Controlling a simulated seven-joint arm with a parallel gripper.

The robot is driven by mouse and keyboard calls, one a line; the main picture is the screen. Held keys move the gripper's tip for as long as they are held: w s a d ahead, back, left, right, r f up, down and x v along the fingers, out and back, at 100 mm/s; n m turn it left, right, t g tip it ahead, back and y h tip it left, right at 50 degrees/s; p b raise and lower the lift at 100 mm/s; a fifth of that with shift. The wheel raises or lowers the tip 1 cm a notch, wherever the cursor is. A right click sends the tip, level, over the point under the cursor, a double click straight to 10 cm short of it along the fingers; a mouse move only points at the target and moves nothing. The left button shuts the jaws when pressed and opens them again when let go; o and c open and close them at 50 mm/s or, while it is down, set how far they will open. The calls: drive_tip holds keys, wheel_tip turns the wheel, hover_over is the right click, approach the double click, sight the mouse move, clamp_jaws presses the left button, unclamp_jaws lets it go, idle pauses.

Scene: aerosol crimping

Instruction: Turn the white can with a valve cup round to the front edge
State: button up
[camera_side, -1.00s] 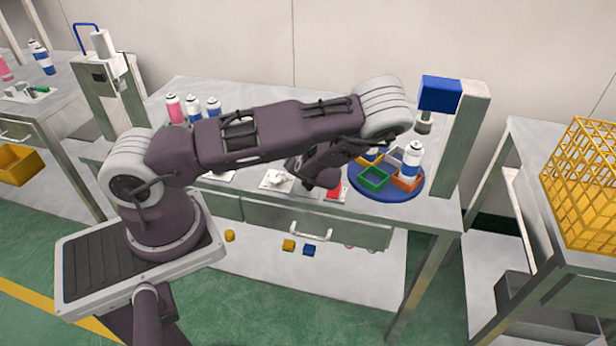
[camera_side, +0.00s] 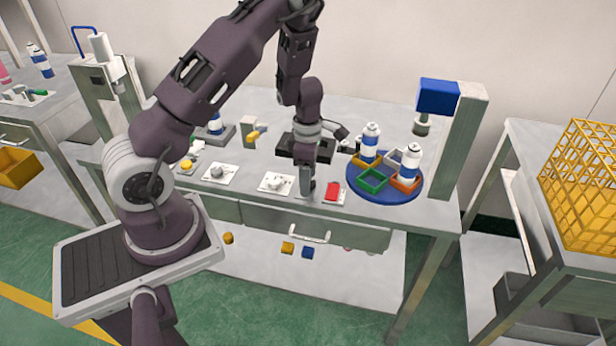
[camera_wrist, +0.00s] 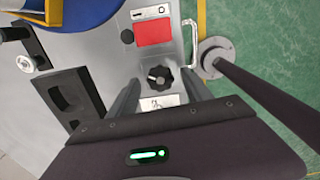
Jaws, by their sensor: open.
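A blue round turntable (camera_side: 355,190) stands at the right of the table, with green (camera_side: 373,181), orange-red (camera_side: 405,185), yellow and grey holders on it. A similar can (camera_side: 370,143) stands at the back left, by the yellow holder. I cannot tell which bears the valve cup. My gripper (camera_side: 306,192) points down over the front panels, left of the turntable, open and empty. In the wrist view, a black knob (camera_wrist: 158,77) shows beyond and between its fingers.
A red button (camera_side: 333,190) lies between my gripper and the turntable. A white-knob panel (camera_side: 277,183) is left of my gripper. A black fixture (camera_side: 291,147) stands behind it. A blue-headed column (camera_side: 439,95) rises behind the turntable.

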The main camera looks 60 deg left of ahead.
clamp_jaws()
drive_tip(key=shift+m, duration=0.4)
drive_tip(key=m, duration=1.1)
idle(0.6)
unclamp_jaws()
